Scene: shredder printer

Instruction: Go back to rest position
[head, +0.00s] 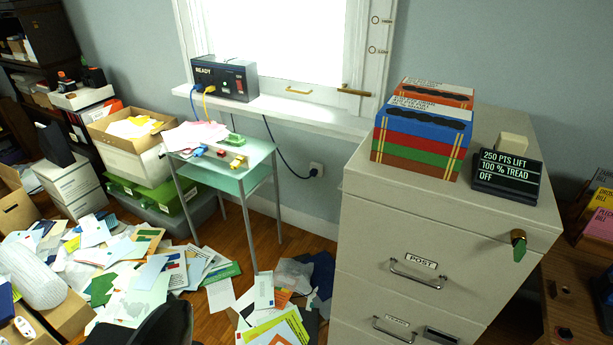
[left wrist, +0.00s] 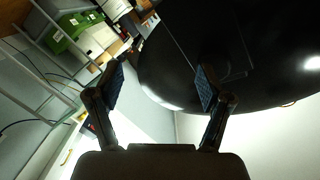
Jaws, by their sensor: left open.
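My left gripper (left wrist: 160,85) shows in the left wrist view with its two fingers spread apart and nothing between them. A large dark rounded surface fills the upper right behind the fingers; I cannot tell what it is. In the head view, a dark shape at the bottom edge left of centre is cut off, and I cannot make out a gripper there. My right gripper is in neither view.
A grey filing cabinet (head: 400,228) stands at right, bearing a striped box (head: 418,143) and a dark sign (head: 506,178). A small glass-topped table (head: 224,178) stands below the windowsill (head: 290,108). Papers (head: 140,275) cover the floor at left, beside a cardboard box (head: 130,145).

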